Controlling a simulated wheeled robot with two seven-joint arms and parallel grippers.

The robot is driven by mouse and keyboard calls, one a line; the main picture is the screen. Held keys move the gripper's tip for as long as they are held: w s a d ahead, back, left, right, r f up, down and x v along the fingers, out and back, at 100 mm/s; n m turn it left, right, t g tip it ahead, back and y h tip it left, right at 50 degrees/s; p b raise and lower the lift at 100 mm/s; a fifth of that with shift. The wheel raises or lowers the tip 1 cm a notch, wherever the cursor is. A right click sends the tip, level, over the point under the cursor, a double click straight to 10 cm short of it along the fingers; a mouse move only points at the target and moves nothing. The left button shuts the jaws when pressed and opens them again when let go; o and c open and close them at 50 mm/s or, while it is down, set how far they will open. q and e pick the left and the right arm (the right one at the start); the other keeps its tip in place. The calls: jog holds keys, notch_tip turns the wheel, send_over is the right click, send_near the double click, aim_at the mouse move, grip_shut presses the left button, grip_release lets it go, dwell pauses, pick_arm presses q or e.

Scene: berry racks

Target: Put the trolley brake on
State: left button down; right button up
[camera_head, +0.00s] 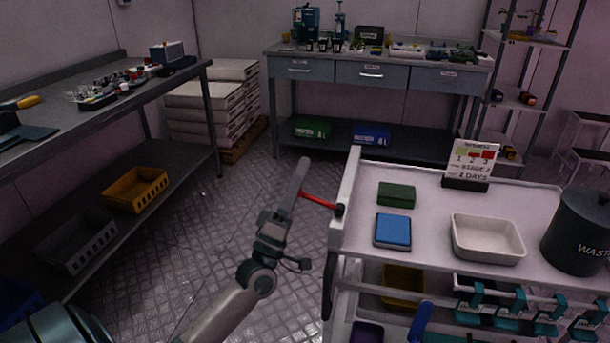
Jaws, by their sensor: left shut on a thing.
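The trolley (432,182) stands at the right, with a pale top and a raised left edge. A red brake lever (319,201) sticks out to the left from a dark pivot at the trolley's left side. It slants slightly up toward its free end. My left gripper (300,176) reaches up from the lower left and is shut on the free end of the red lever. The fingers hide that end. My right gripper is not in view.
On the trolley are a green box (396,195), a blue pad (392,231), a white tray (487,239), a sign (473,161) and a dark waste bin (581,235). Teal tools hang at its front. A bench (183,75) stands left, another (425,63) behind. The floor between is clear.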

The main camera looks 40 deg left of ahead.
pick_arm(q)
jog(key=shift+a+f+n+y, duration=0.15)
jog(key=shift+f+n+y, duration=0.1)
jog(key=shift+n+y, duration=0.45)
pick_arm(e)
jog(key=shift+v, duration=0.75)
pick_arm(q)
jog(key=c, duration=1.4)
grip_release()
jog(key=shift+c, duration=0.2)
jog(key=shift+s+f, duration=0.1)
jog(key=shift+s, duration=0.05)
jog(key=b+v, duration=0.1)
jog(key=v, duration=0.3)
jog(key=shift+s+f+b, duration=0.15)
jog(key=shift+f+b, duration=0.15)
jog(key=shift+f, duration=0.1)
jog(key=b+v, duration=0.2)
jog(key=v, duration=1)
jog(key=shift+s+f, duration=0.15)
jog(key=shift+s, duration=0.05)
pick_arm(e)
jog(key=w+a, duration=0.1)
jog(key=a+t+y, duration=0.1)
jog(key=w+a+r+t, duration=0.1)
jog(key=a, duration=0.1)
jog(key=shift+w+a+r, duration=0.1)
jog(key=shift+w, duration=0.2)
